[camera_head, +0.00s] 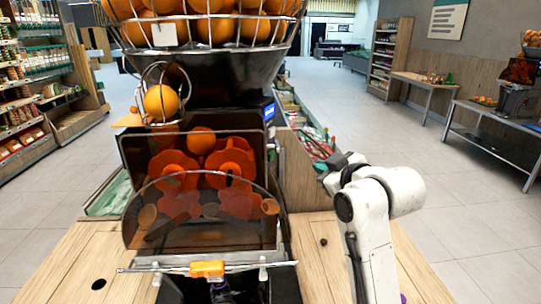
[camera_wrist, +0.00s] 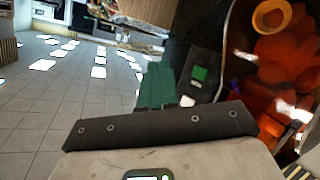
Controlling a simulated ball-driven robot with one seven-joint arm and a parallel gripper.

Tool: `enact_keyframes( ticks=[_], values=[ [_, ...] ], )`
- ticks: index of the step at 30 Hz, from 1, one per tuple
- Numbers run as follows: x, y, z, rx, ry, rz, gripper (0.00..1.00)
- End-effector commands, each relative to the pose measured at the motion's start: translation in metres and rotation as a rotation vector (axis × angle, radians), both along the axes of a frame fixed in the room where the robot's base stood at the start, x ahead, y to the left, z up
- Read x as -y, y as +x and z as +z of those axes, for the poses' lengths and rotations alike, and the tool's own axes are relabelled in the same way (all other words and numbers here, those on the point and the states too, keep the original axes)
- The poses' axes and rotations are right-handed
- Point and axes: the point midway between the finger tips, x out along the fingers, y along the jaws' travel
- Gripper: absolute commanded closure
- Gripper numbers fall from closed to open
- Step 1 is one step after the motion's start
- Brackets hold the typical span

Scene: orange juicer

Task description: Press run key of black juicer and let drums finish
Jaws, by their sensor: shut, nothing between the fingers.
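The black juicer (camera_head: 200,200) stands on the wooden counter. Orange drums (camera_head: 205,172) show behind its clear front cover; whether they turn cannot be told. A green square key (camera_wrist: 200,73) shows on the dark side panel (camera_wrist: 203,90) in the wrist view, with a pale grey patch below it. My gripper (camera_wrist: 157,78) is shut and empty, its green fingers just left of that key and apart from it in the picture. In the head view my gripper (camera_head: 328,165) is to the right of the juicer, and the key is hidden there.
A wire basket (camera_head: 205,30) of oranges tops the juicer. An orange tap (camera_head: 207,269) sticks out at its front. A produce stand (camera_head: 300,125) is behind the counter (camera_head: 65,275). Tables (camera_head: 490,130) stand far right, shelves (camera_head: 20,90) left. The floor between is open.

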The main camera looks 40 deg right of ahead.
Motion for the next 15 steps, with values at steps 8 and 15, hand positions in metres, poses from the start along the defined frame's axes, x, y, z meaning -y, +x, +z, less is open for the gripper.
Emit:
enact_keyframes(
  ticks=[8, 15],
  values=[
    [-0.001, 0.003, -0.001, -0.001, 0.001, 0.000, 1.00],
    [-0.012, 0.024, -0.002, -0.001, 0.000, 0.003, 1.00]
  ],
)
